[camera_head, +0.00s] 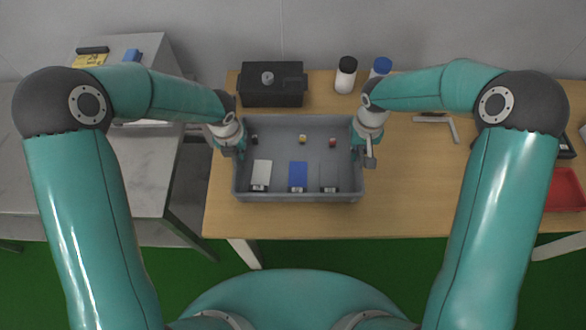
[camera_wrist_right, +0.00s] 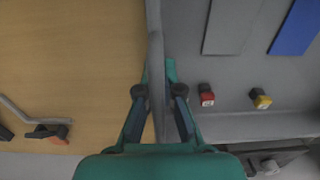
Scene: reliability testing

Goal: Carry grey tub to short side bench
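The grey tub (camera_head: 300,197) rests on the wooden bench and holds several small items. My left gripper (camera_head: 229,148) is at the tub's left short wall; its fingers are too small and hidden to tell open from shut. My right gripper (camera_head: 364,155) is at the right short wall. In the right wrist view the fingers of this gripper (camera_wrist_right: 158,85) stand on both sides of the tub wall (camera_wrist_right: 156,35), close against it, and look shut on it. The short side bench is likely the grey metal bench (camera_head: 140,190) at the left, beyond a gap.
Inside the tub are a light grey card, a blue card (camera_head: 298,175), a dark grey card and small buttons. Behind it stand a black box (camera_head: 272,85) and two bottles (camera_head: 346,76). A red tray (camera_head: 566,190) lies far right. The grey bench's front part is clear.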

